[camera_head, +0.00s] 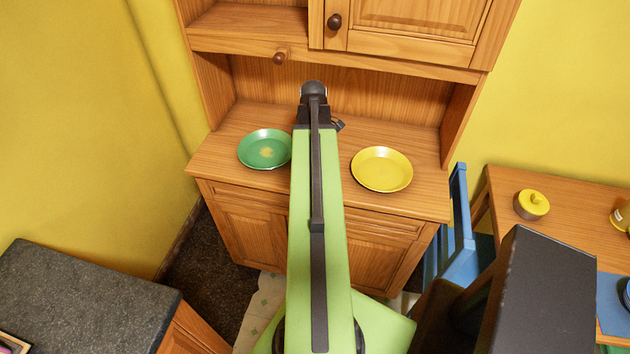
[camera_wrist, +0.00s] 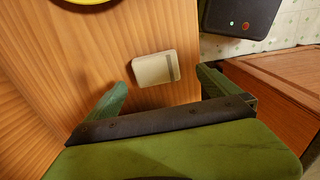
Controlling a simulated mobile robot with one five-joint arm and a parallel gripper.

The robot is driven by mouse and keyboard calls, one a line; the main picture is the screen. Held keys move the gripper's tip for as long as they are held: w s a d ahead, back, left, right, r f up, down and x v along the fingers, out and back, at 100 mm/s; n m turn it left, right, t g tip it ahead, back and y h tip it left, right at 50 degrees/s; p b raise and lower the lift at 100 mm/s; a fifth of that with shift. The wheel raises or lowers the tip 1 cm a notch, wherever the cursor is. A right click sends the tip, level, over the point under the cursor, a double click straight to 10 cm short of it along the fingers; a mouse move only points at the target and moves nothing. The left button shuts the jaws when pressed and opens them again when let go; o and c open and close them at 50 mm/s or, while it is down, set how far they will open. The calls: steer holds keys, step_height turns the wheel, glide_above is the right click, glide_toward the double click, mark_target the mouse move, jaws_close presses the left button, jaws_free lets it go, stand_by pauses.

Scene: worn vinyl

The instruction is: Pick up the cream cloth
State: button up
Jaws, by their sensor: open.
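The cream cloth (camera_wrist: 152,69) shows in the wrist view as a small folded, rounded rectangle with a dark stripe near its right end. It lies flat on the wooden counter. My gripper (camera_wrist: 162,79) is open, with one green finger at the left and one at the right. The cloth shows in the gap between the fingertips, a little beyond them, and nothing is held. I cannot tell how high the fingers are above the counter. In the head view my green arm covers the cloth and most of the gripper.
On the hutch counter (camera_head: 229,173), a green plate (camera_head: 265,149) stands left of my arm and a yellow plate (camera_head: 382,169) right. The hutch's upper cabinet (camera_head: 415,25) overhangs the back. A blue chair (camera_head: 461,225) and a table with a yellow-lidded pot (camera_head: 531,204) are at right.

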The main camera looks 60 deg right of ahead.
steer(key=shift+f, duration=0.1)
steer(key=f+b, duration=0.5)
steer(key=shift+s+d+f, duration=0.1)
steer(key=shift+d+f, duration=0.1)
steer(key=shift+d, duration=0.15)
steer(key=shift+r, duration=0.2)
steer(key=c, duration=1.4)
steer(key=shift+r, duration=0.1)
steer(key=r+p, duration=0.5)
steer(key=shift+s, duration=0.4)
steer(key=s+r+p, duration=0.2)
steer(key=s, duration=0.1)
steer(key=s+r+p, duration=0.2)
steer(key=s, duration=0.2)
steer(key=s+r+p, duration=0.1)
steer(key=s+p, duration=0.1)
steer(key=s, duration=0.2)
steer(key=shift+d+r, duration=0.2)
steer(key=shift+r, duration=0.2)
